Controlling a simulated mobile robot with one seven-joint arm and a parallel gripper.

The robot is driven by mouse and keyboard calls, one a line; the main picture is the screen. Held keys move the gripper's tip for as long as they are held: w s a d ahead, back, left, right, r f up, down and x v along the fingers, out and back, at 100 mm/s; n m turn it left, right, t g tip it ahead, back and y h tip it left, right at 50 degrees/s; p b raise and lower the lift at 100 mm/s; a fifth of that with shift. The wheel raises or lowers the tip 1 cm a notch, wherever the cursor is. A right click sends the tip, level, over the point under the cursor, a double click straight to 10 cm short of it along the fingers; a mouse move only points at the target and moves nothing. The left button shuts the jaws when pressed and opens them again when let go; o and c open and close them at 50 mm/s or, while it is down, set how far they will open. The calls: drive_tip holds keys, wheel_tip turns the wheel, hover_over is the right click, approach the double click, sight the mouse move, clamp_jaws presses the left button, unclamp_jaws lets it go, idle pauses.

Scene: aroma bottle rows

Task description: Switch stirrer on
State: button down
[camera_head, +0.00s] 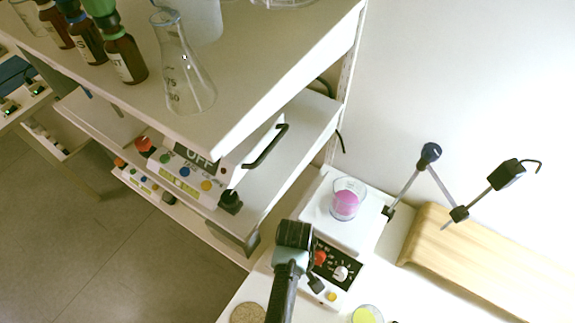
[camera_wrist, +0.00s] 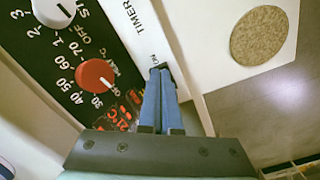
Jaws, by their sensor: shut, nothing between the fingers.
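The stirrer (camera_head: 340,234) is a white hotplate unit with a black control panel. A beaker of pink liquid (camera_head: 346,203) stands on its plate. The panel has a red knob (camera_wrist: 95,75) and a pale grey knob (camera_wrist: 55,10); the knobs also show in the head view, red (camera_head: 320,258) and pale (camera_head: 341,273). A red lit display (camera_wrist: 121,117) reads about 21 °C. My gripper (camera_wrist: 160,70) is shut and empty, its blue fingertips at the "ON" label by the panel's edge. The switch there is mostly hidden by the fingers; contact cannot be told.
A round cork mat (camera_wrist: 259,36) lies beside the stirrer. A yellow dish (camera_head: 367,315) and a wooden board (camera_head: 480,260) are near it. A jointed stand arm (camera_head: 430,153) rises behind. Shelves at left hold a flask (camera_head: 183,70), bottles and a device reading OFF (camera_head: 193,158).

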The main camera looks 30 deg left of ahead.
drive_tip(key=shift+f, duration=0.2)
wheel_tip(320, 180, up, 7)
drive_tip(key=p, duration=0.7)
drive_tip(key=shift+s, duration=0.1)
idle(0.7)
